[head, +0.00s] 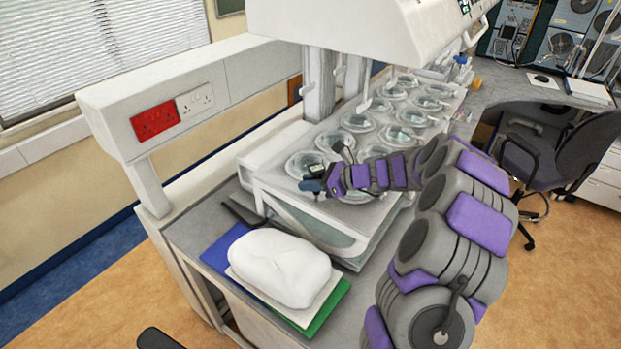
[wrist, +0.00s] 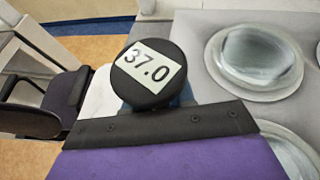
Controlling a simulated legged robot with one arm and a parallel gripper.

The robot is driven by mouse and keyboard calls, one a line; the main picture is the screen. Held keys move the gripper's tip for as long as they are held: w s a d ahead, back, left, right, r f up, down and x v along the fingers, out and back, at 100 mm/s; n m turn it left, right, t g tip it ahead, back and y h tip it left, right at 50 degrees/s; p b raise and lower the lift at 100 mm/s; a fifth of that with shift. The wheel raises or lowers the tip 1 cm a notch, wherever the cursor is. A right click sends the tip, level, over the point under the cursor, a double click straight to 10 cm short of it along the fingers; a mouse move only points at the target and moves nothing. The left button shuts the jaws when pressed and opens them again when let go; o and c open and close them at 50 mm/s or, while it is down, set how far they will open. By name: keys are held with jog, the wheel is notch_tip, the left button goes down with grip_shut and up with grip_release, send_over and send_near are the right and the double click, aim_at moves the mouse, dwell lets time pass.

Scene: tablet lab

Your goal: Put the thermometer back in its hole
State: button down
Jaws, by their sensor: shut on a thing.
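The thermometer (wrist: 149,72) shows in the wrist view as a round black head with a white label reading 37.0. My gripper (head: 313,186) is shut on it, just below the head; the fingers are mostly hidden behind the head and the dark wrist edge. In the head view, the gripper is over the near left corner of the water bath (head: 290,200), close to the nearest round lids. The thermometer's stem is hidden, and I cannot tell whether its tip touches anything. I cannot make out the hole in either view.
Several clear round lids (head: 307,165) cover the bath top, and one shows close on the right in the wrist view (wrist: 254,57). A white overhead housing (head: 350,25) hangs above the bath. A white lump (head: 280,266) lies on blue and green sheets in front.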

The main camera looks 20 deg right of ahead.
jog(key=shift+f, duration=1.45)
jog(key=c, duration=0.9)
grip_release()
jog(key=p+v, duration=0.1)
jog(key=v, duration=1.6)
jog(key=shift+s+d+p, duration=0.1)
jog(key=shift+d+p, duration=0.1)
jog(key=shift+p, duration=0.1)
jog(key=shift+a, duration=0.1)
